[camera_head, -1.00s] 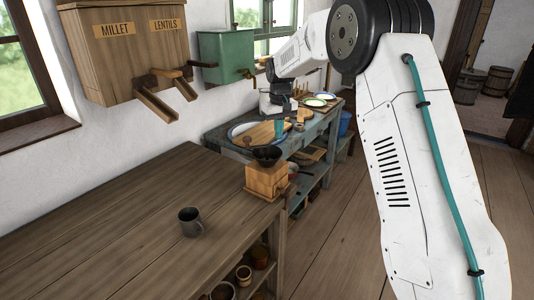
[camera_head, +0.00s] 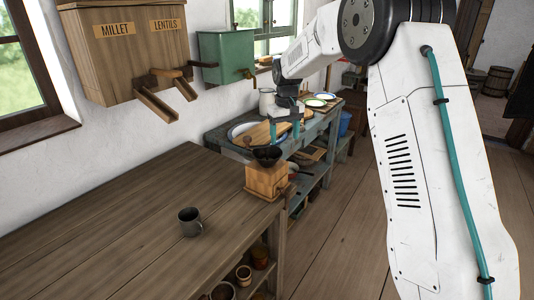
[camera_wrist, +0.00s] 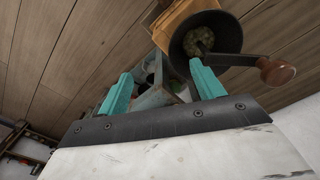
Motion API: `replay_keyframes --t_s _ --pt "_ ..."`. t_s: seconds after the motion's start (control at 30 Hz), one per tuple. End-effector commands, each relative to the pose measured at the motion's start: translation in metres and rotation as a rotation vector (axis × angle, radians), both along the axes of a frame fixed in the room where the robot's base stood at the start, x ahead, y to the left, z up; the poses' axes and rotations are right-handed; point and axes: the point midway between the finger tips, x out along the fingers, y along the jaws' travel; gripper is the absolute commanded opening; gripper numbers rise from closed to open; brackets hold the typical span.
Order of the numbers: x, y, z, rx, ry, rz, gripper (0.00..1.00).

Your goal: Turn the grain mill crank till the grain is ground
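The grain mill (camera_head: 265,182), a light wooden box with a dark bowl-shaped hopper on top, stands at the right end of the wooden counter. In the wrist view the hopper (camera_wrist: 184,58) is at the upper right, with some grain (camera_wrist: 198,40) in it. The crank (camera_wrist: 242,60) reaches right from the hopper and ends in a brown wooden knob (camera_wrist: 277,73). My gripper (camera_head: 285,129) is open with teal fingers, just above and behind the mill. In the wrist view its fingers (camera_wrist: 162,88) are spread and empty. The right finger overlaps the hopper's edge; whether they touch is unclear.
A wooden grain bin (camera_head: 125,50) with chutes and a green box (camera_head: 224,58) hang on the wall. A blue-grey table (camera_head: 216,139) with plates and boards stands behind. Most of the counter is clear.

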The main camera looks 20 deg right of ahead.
Motion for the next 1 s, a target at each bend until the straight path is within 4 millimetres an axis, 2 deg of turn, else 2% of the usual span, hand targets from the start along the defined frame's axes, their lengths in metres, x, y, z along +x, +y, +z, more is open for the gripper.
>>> replay_keyframes --t_s 0.03,0.1,0.47,1.0 --pt "0.0 0.0 0.0 0.0 0.0 0.0 0.82" --pt "0.0 0.0 0.0 0.0 0.0 0.0 0.91" --pt "0.0 0.0 0.004 0.0 0.0 0.0 0.91" --pt "0.0 0.0 0.057 0.0 -0.001 0.0 0.91"
